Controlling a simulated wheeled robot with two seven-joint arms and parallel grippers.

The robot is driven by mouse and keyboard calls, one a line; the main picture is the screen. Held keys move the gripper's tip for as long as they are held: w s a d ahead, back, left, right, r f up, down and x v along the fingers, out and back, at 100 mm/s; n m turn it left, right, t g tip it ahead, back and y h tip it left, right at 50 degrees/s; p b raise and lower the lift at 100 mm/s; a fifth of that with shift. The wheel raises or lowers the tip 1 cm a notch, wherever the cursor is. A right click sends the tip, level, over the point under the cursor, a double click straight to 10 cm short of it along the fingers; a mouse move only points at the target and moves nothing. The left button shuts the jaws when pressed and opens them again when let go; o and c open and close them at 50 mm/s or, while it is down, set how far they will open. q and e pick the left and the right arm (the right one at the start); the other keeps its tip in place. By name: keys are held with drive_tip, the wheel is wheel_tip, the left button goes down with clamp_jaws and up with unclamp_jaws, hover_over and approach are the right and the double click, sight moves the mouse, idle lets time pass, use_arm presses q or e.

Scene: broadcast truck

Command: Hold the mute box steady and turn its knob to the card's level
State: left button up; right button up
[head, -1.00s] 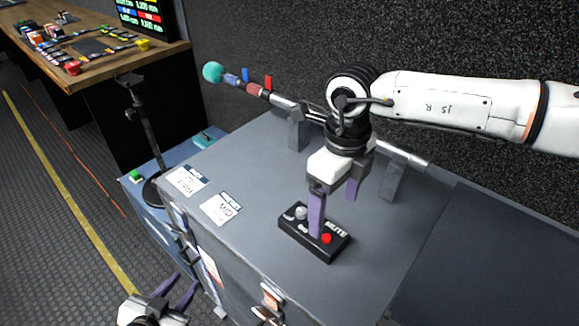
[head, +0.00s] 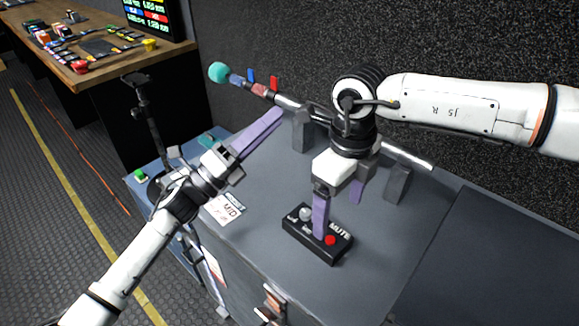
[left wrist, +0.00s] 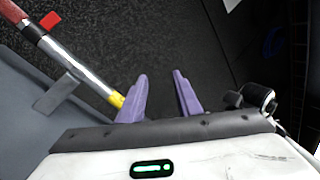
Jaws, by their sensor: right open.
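The black mute box (head: 300,238) lies on the grey case top, with a silver knob (head: 305,213), a red button (head: 330,240) and the white word MUTE. My right gripper (head: 338,215) is open above the box. One purple finger overlaps the box between knob and button; I cannot tell whether it touches. My left gripper (head: 274,114) is raised over the case's left part, pointing to the back, away from the box. Its fingers stand apart and empty in the left wrist view (left wrist: 160,88). A white card (head: 227,209), apparently reading MID, lies left of the box.
A boom pole (head: 405,155) with a teal ball (head: 218,72) rests on grey supports (head: 398,185) along the back. A black stand (head: 146,115) is at the left. A lower blue surface with a green button (head: 140,175) lies beside it. The case top right of the box is clear.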

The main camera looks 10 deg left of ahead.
sight(334, 237)
use_arm(q)
drive_tip(key=s+d+f+m+g, duration=0.35)
drive_tip(key=d+m+g, duration=0.4)
drive_tip(key=m, duration=0.25)
drive_tip(key=s+d+f+m+g, duration=0.2)
drive_tip(key=s+d+m+g, duration=0.3)
drive_tip(key=m+g, duration=0.45)
use_arm(e)
drive_tip(key=shift+f, duration=0.25)
use_arm(q)
drive_tip(key=w+a+m+g+y, duration=0.1)
drive_tip(key=w+a+m+y, duration=0.2)
drive_tip(key=y, duration=0.9)
drive_tip(key=a+m, duration=0.2)
drive_tip(key=a, duration=0.2)
drive_tip(key=shift+a+f, duration=0.2)
drive_tip(key=shift+f, duration=0.1)
use_arm(e)
wheel_tip(334, 237, down, 10)
drive_tip(key=shift+r, duration=0.1)
use_arm(q)
drive_tip(key=shift+m, duration=0.25)
